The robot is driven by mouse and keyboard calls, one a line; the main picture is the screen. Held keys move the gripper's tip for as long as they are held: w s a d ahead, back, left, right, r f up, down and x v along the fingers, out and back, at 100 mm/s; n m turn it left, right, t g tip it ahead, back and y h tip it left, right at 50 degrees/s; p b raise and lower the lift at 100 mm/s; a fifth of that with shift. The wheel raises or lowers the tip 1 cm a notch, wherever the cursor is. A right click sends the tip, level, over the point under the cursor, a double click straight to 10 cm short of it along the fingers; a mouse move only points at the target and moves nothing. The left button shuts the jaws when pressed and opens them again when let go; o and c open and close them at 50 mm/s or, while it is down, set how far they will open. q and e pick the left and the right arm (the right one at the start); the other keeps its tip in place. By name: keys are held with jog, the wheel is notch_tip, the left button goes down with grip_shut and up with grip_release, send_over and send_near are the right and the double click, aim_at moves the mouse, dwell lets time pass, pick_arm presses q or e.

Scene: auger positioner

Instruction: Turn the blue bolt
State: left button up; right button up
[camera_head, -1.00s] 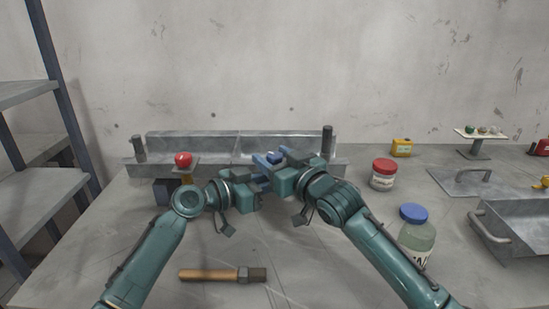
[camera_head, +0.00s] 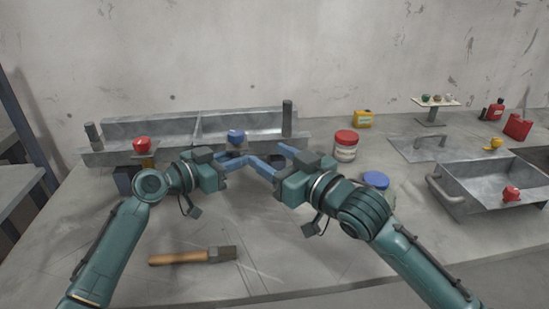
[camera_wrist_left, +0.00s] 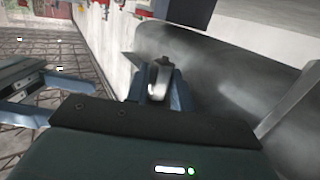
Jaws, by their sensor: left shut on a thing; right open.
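My left gripper (camera_head: 237,166) is just in front of and below the bolt. In the left wrist view its fingers (camera_wrist_left: 158,88) are shut on a pale grey metal piece (camera_wrist_left: 159,76); I cannot tell whether it belongs to the bolt's mount. My right gripper (camera_head: 270,161) is open and empty, to the right of the bolt and nearer to me, its blue fingers apart and pointing left toward the left gripper.
A red knob (camera_head: 142,144) stands left of the blue bolt. A wooden-handled tool (camera_head: 192,256) lies in front. To the right are a red-lidded jar (camera_head: 346,143), a blue-lidded jar (camera_head: 376,180) partly behind my right arm, and a metal tray (camera_head: 480,205). The front middle is mostly clear.

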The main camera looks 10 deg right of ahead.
aim_at(241, 136)
dwell(0.5)
jog(key=shift+w+a+r, duration=0.1)
jog(key=shift+w+r, duration=0.05)
jog(key=shift+r, duration=0.25)
jog(key=shift+w, duration=0.1)
jog(key=x, duration=1.1)
jog(key=shift+w+a+f, duration=0.1)
jog(key=shift+w+a, duration=0.15)
jog(key=shift+w, duration=0.05)
jog(key=shift+c, duration=0.4)
jog(key=c, duration=0.9)
